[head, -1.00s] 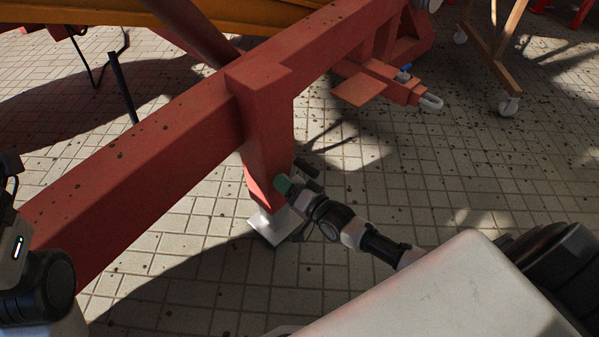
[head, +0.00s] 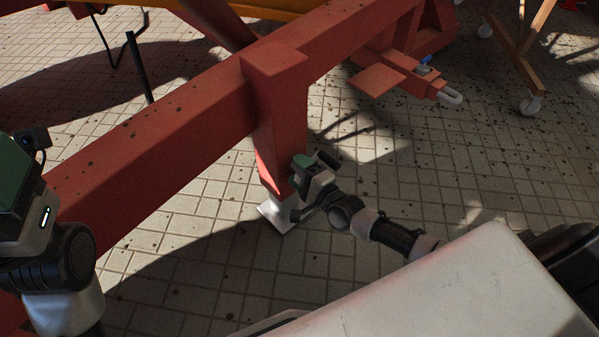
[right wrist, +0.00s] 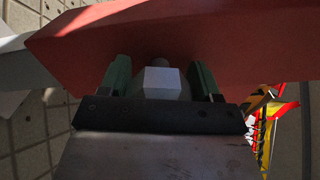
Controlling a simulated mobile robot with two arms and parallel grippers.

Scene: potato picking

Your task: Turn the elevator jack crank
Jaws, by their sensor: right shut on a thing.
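The red jack post (head: 283,130) stands upright under the red beam, with a pale metal foot plate (head: 276,217) at the paving. My right gripper (head: 301,164) is at the lower right side of the post. In the right wrist view its green fingers (right wrist: 161,78) stand on both sides of a pale grey block (right wrist: 163,83), apparently the crank's grip, close against the red post (right wrist: 220,45). It is shut on this part. The rest of the crank is hidden behind the gripper. My left gripper (head: 12,185) is partly cut off at the left edge, away from the jack.
The long red beam (head: 160,138) runs diagonally across the view. A red hitch with a pale loop (head: 451,96) juts out at the upper right. A wooden frame on casters (head: 529,103) stands behind it. Paving right of the post is largely open.

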